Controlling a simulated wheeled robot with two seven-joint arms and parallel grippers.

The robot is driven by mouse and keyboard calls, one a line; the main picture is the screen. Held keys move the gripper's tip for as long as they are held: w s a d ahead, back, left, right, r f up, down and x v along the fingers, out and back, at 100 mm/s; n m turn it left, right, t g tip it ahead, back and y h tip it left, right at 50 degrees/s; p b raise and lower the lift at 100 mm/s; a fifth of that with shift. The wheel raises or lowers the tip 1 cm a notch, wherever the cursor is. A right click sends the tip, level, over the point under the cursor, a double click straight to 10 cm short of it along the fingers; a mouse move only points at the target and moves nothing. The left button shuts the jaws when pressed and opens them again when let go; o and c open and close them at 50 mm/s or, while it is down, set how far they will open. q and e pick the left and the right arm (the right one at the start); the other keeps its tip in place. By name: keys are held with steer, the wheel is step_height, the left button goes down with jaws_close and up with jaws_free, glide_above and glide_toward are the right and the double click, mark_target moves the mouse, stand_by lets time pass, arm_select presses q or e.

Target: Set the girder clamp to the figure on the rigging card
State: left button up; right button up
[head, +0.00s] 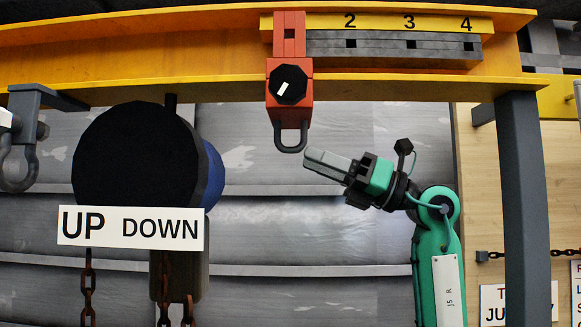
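The girder clamp (303,105) is red, with a round black knob (288,84) bearing a white mark and a dark shackle (291,138) below. It sits on the yellow girder (160,27) at the left end of the number scale (378,24), left of the visible figures 2, 3 and 4. My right gripper (310,161) is just right of and below the shackle, pointing left. It seems empty; its fingers lie close together in this view, and the gap cannot be judged. My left gripper is out of view. At lower right, a cut-off card (576,292) shows only first letters, including R.
A large black and blue hoist (135,155) hangs at left with an UP/DOWN plate (130,228) and rusty chains (165,290). A grey shackle (18,165) hangs far left. A dark post (525,200) stands right of my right arm, before another partly hidden sign (492,303).

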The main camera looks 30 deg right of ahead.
steer(key=b+v, duration=0.2)
steer(key=v, duration=0.4)
steer(key=shift+s+d, duration=0.1)
